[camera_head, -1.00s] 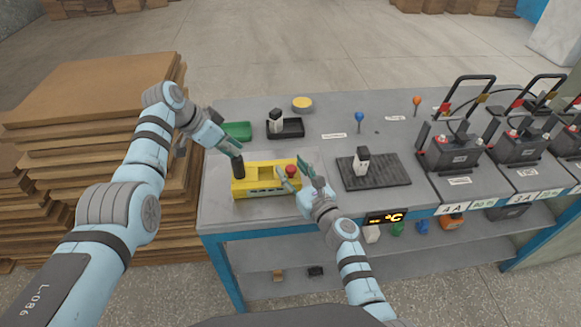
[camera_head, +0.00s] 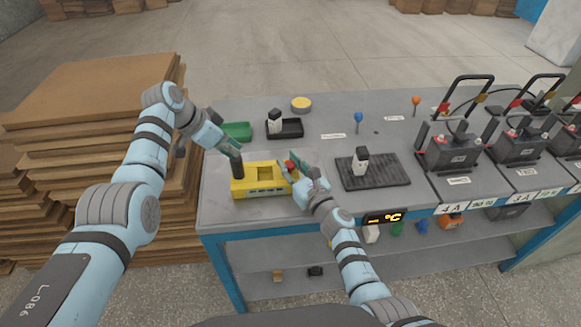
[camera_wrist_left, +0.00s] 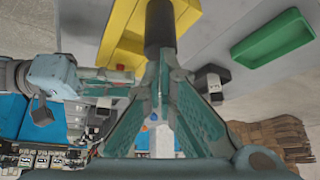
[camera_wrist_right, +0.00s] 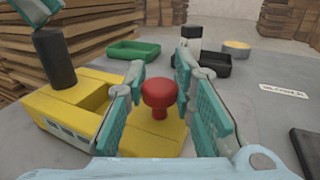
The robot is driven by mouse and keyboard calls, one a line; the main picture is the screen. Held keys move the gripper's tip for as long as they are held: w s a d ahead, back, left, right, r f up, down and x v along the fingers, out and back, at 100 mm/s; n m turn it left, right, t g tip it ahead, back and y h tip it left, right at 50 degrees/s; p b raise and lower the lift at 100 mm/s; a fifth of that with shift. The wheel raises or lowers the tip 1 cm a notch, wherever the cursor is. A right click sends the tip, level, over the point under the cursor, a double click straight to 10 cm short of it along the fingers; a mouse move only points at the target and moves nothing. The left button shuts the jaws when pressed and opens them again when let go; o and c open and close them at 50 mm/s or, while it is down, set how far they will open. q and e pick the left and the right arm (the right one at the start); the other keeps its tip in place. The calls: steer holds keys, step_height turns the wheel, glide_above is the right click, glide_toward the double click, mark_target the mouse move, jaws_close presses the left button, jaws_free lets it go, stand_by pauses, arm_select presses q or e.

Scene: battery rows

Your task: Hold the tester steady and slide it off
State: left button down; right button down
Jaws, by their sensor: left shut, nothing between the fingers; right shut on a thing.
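A yellow device (camera_head: 262,187) sits on the left part of the grey table; I take it for the tester. It has an open recess, a black post (camera_wrist_right: 54,62) at its left end and a red knob (camera_wrist_right: 158,97) at its right end. My left gripper (camera_head: 237,154) is shut and empty, its tips at the top of the black post (camera_wrist_left: 160,25); I cannot tell whether they touch. My right gripper (camera_head: 295,164) is shut on the red knob, one finger on each side, and partly hides the device's right end in the head view.
A green tray (camera_head: 238,131), a black tray (camera_head: 291,128) with a black-and-white item and a yellow dish (camera_head: 301,103) stand behind. A black mat (camera_head: 385,172) bears another such item. Batteries (camera_head: 452,150) stand at right; cardboard (camera_head: 95,95) is stacked left.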

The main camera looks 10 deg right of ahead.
arm_select(q)
steer(key=shift+f, duration=0.25)
arm_select(e)
steer(key=w, duration=0.2)
steer(key=shift+w, duration=0.4)
steer(key=c, duration=1.3)
jaws_free()
steer(key=shift+c, duration=0.2)
steer(key=v, duration=1.2)
steer(key=shift+s, duration=0.2)
